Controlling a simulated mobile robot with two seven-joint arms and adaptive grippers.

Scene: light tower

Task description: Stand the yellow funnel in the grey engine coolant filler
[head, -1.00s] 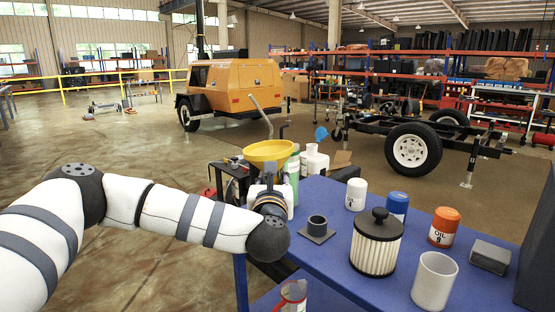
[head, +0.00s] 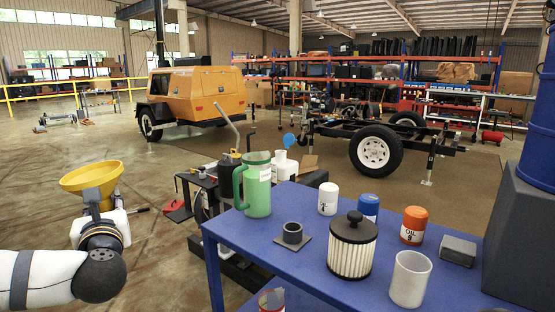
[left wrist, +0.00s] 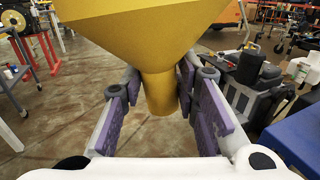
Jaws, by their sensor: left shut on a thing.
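My left gripper (head: 98,215) is shut on the yellow funnel (head: 92,179) and holds it upright in the air, left of the blue table. In the left wrist view the funnel's spout (left wrist: 160,92) sits between the two purple-padded fingers, with its wide cone above. A dark engine-like unit (head: 205,190) stands on the floor behind the table's left end, and shows at the right of the left wrist view (left wrist: 243,95). I cannot make out the grey coolant filler on it for certain.
The blue table (head: 245,246) carries a green jug (head: 257,185), a grey ring on a square plate (head: 292,234), a pleated filter (head: 352,246), a white cup (head: 409,279) and several cans. A red object (head: 180,211) lies near the unit. The floor around the funnel is open.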

